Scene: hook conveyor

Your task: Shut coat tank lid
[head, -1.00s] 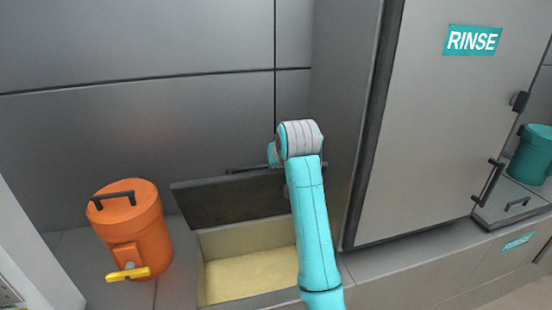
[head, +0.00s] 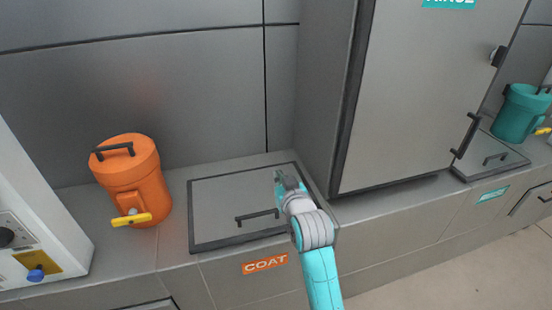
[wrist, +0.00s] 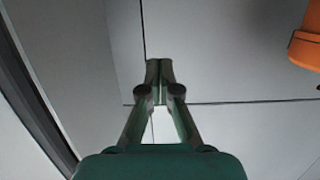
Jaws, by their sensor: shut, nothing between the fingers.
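The coat tank lid (head: 222,203) is a grey square plate with a dark edge and a dark bar handle (head: 257,216). It lies flat over the tank in the counter, above an orange COAT label (head: 265,264). The tank's inside is hidden. My gripper (head: 280,178) is over the right, rear part of the lid. I cannot tell whether it touches the lid. In the wrist view its fingers (wrist: 160,68) are shut together, with nothing between them, in front of grey panels.
An orange drum (head: 137,185) with a yellow tap stands left of the lid; it also shows in the wrist view (wrist: 306,45). A tall grey cabinet (head: 425,90) rises at right. Beyond it are a teal drum (head: 517,115) and another lidded tank (head: 490,157).

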